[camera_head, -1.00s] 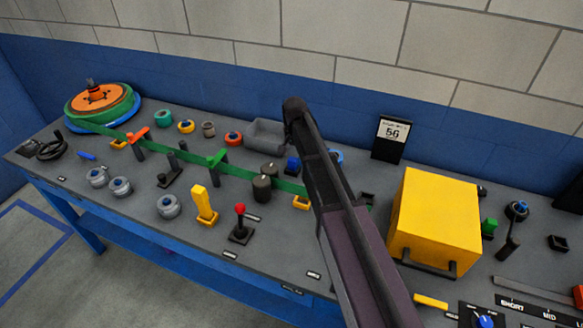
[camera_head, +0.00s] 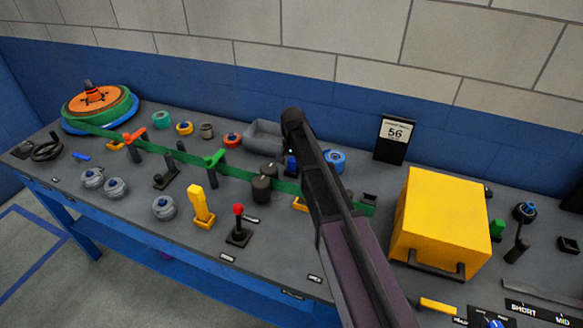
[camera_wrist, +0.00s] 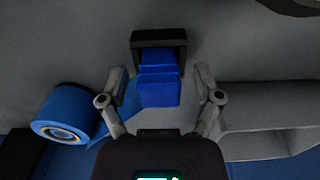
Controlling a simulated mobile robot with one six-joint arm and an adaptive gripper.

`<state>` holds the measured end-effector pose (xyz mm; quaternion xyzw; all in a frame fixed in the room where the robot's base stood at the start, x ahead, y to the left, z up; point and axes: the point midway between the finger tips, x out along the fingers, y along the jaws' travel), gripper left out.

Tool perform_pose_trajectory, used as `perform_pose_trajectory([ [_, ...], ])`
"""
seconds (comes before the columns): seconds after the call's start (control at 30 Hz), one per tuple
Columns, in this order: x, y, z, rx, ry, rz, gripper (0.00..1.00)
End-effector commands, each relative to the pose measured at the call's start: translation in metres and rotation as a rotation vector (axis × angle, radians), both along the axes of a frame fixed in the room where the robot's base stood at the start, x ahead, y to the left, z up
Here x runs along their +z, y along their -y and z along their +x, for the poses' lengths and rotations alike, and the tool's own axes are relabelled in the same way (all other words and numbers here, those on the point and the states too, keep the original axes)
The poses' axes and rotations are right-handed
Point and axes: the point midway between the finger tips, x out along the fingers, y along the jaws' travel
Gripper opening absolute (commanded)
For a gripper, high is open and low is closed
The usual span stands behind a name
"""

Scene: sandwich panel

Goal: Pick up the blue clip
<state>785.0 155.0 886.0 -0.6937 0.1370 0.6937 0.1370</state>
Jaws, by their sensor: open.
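The blue clip (camera_wrist: 159,84) is in the middle of the wrist view, with one end at a small black holder (camera_wrist: 158,38). My gripper (camera_wrist: 161,76) is open, with one finger on each side of the clip and a visible gap on both sides. In the head view the blue clip (camera_head: 291,167) is mostly hidden behind my arm, with only a sliver showing. My fingertips cannot be made out in the head view.
A blue tape roll (camera_wrist: 63,115) lies close to the left finger, its loose strip reaching near the clip. A grey bin (camera_wrist: 265,118) stands close to the right finger. A green belt (camera_head: 237,171) runs along the bench, and a yellow box (camera_head: 441,222) stands to the right.

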Motion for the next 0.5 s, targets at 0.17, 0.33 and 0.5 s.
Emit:
perform_pose_trajectory([
  [0.17,0.0,0.0,0.0,0.0,0.0,0.0,0.83],
  [0.33,0.0,0.0,0.0,0.0,0.0,0.0,0.53],
  [0.5,0.0,-0.0001,-0.0001,0.0,0.0,0.0,0.03],
])
